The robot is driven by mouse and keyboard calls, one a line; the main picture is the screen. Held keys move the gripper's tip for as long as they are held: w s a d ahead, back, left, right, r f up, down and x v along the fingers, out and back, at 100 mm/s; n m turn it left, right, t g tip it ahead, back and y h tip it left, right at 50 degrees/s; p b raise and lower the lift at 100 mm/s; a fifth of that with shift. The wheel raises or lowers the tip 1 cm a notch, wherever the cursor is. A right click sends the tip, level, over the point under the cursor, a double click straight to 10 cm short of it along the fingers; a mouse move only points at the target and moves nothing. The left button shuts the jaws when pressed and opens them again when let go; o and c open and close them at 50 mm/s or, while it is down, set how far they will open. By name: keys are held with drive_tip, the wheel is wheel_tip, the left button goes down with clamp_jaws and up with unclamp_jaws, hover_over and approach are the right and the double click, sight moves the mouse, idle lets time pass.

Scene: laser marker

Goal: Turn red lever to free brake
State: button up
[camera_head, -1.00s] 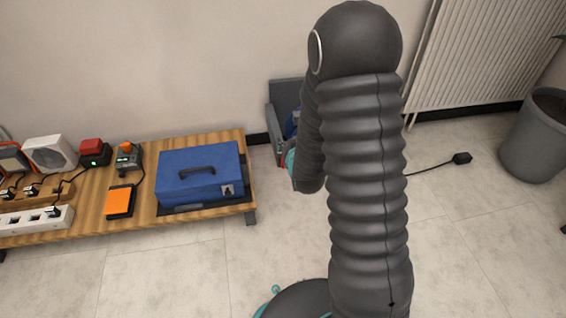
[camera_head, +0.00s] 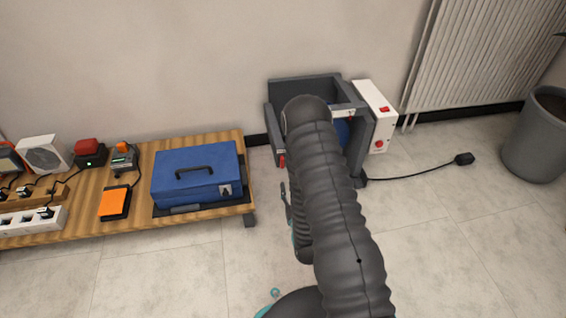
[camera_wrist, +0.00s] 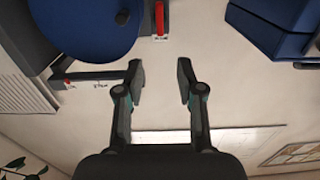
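A red lever (camera_head: 282,160) shows at the left side of the grey machine (camera_head: 300,84) by the wall. In the wrist view a red lever (camera_wrist: 162,18) is upright near the top edge, beside a blue round part (camera_wrist: 85,25), with a small white label under it. My gripper (camera_wrist: 160,77) is open and empty in the wrist view. Its fingertips are below the lever in that picture and apart from it. In the head view my arm covers part of the machine, and only a dark part of my gripper shows left of the arm.
A white box with red controls (camera_head: 374,112) is on the machine's right, with a cable to a black plug (camera_head: 464,158). A low wooden table (camera_head: 70,225) at left holds a blue toolbox (camera_head: 197,178). A bin (camera_head: 540,140) stands at right. The front floor is clear.

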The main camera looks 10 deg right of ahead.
sight(283, 161)
drive_tip(key=w, duration=1.2)
drive_tip(key=shift+w, duration=0.4)
drive_tip(key=shift+c, duration=0.2)
clamp_jaws()
